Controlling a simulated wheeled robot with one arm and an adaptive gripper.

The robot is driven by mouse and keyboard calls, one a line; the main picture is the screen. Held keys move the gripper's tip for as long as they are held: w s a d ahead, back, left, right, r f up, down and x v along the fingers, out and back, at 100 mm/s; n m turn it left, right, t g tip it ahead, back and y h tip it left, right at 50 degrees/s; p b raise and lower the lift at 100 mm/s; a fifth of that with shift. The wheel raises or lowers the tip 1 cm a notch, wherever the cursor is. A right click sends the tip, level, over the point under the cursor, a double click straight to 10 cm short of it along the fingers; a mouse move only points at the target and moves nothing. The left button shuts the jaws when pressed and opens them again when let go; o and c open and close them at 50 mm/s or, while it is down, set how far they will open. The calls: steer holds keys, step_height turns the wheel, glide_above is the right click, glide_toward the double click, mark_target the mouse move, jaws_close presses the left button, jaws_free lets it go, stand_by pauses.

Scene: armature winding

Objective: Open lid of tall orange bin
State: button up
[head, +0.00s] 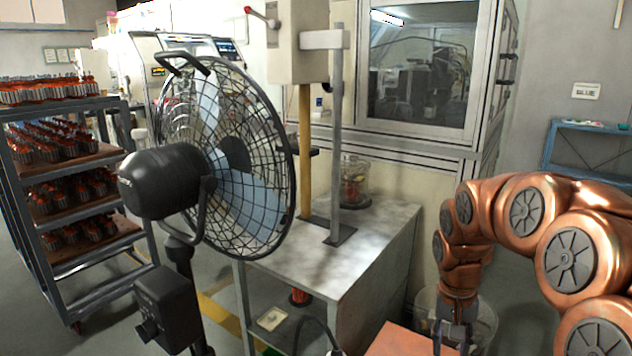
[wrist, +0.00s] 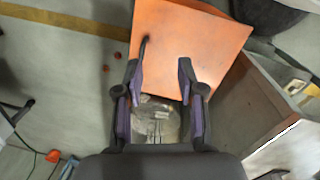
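A flat orange panel (wrist: 195,45), which looks like the lid of the tall orange bin, fills the upper middle of the wrist view. A dark slim part (wrist: 144,48) lies over its left edge; I cannot tell whether it is a handle. The orange surface (head: 398,342) also shows at the bottom of the head view, cut off by the frame. My gripper (wrist: 159,75) is open, with its fingertips over the panel's near edge and nothing visible between them. In the head view my gripper (head: 455,338) points down right of the orange surface. Contact cannot be told.
A clear round container (head: 487,322) stands beside and behind my gripper; a greyish round shape (wrist: 157,120) shows between the fingers. A metal table (head: 365,245) and a fan (head: 235,160) stand to the left. A rack (head: 60,180) of parts is farther left.

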steer(key=s+a+r+n+p, duration=0.1)
steer(key=s+a+r+p, duration=0.1)
steer(key=s+r+p, duration=0.3)
steer(key=s+a+r+n+p, duration=0.1)
steer(key=s+a+r+p, duration=0.2)
steer(key=s, duration=1)
steer(key=s+a+r+n+p, duration=0.2)
steer(key=s+a+r+p, duration=0.1)
steer(key=s+r+p, duration=0.6)
steer(key=shift+s+r+g+y, duration=0.3)
steer(key=shift+r+g+y, duration=0.1)
steer(key=shift+r, duration=0.35)
